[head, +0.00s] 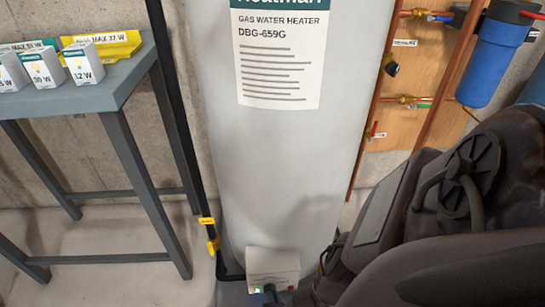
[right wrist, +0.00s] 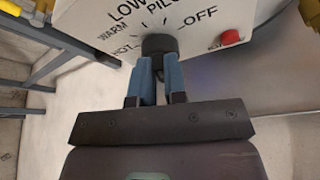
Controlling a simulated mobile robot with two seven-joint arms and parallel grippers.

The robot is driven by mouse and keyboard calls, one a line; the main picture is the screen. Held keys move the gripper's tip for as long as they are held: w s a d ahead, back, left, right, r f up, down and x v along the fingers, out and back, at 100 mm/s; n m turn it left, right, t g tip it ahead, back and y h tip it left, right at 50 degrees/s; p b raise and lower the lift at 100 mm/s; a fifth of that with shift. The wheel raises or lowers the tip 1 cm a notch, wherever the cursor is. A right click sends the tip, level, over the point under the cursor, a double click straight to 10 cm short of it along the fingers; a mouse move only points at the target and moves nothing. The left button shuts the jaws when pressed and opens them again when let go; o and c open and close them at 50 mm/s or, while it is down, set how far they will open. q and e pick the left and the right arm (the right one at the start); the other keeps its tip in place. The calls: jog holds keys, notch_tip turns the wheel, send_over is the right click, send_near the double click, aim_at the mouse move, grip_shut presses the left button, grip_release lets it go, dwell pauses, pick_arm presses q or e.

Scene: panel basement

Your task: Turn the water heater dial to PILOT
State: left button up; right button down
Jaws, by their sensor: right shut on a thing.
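The grey gas water heater (head: 275,150) stands upright in the middle of the head view. Its white control box (head: 273,263) is low on the front, with a small green light. In the right wrist view the box face (right wrist: 193,20) carries the labels WARM, LOW, PILOT, OFF and HOT around a black dial (right wrist: 159,43). My right gripper (right wrist: 157,62) is shut on the dial, one blue finger on each side. Which label the dial points to cannot be told. My left gripper is not in view.
A red button (right wrist: 229,38) sits on the box right of the dial. A grey table (head: 110,85) with small bulb boxes stands left. A black gas pipe with a yellow valve handle (head: 212,244) runs beside the heater. Copper pipes and a blue filter (head: 495,60) are at right.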

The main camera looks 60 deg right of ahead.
jog(key=m, duration=0.1)
jog(key=t, duration=0.1)
jog(key=m, duration=0.1)
jog(key=shift+s+d+f+m+t+y+b, duration=0.2)
jog(key=shift+s+d+m+t+y+b, duration=0.05)
jog(key=shift+m+t+y+b, duration=0.05)
dwell(0.3)
jog(key=c, duration=1.2)
grip_release()
jog(key=shift+w, duration=0.1)
jog(key=shift+o, duration=0.2)
